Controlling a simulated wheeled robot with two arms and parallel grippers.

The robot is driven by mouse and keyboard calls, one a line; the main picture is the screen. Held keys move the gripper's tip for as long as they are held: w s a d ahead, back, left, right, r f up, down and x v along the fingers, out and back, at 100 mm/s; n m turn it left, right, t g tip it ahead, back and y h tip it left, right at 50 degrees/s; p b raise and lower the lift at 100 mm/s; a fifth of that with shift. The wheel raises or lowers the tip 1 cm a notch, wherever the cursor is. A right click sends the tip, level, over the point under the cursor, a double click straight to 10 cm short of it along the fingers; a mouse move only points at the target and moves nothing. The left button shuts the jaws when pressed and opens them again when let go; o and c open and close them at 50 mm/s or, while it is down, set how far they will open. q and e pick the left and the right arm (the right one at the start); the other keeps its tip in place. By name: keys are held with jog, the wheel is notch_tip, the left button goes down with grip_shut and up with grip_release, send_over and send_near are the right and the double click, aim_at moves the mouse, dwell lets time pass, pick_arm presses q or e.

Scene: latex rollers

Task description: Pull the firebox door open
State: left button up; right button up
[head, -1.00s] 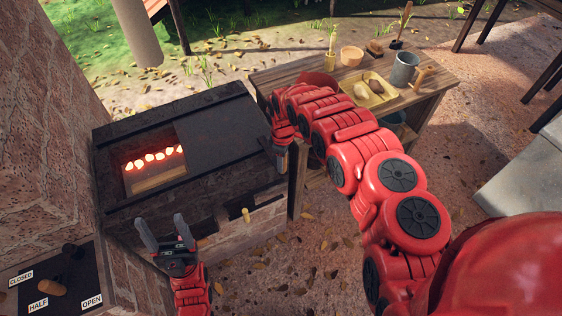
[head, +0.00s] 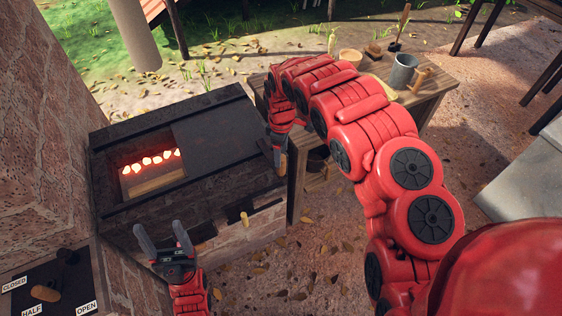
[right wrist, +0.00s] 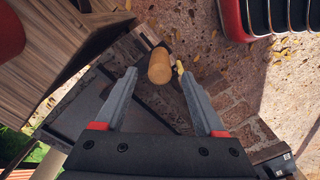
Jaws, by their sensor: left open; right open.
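The firebox (head: 225,140) is a dark box on a brick base, with glowing embers (head: 150,160) showing through its top opening. My right gripper (head: 280,165) is at the firebox's right front corner, pointing down. In the right wrist view its open fingers (right wrist: 160,85) have a wooden cylindrical handle (right wrist: 159,67) in the gap ahead, near the fingertips; I cannot tell if they touch. The door's own outline is hard to make out. My left gripper (head: 162,238) is open and empty in front of the firebox's left part.
A lever panel marked CLOSED, HALF and OPEN (head: 45,290) is at lower left. Brick walls rise at left.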

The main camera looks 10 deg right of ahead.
notch_tip(320, 180, up, 11)
jog(key=p, duration=0.6)
jog(key=shift+r+p, duration=0.15)
jog(key=shift+p, duration=0.2)
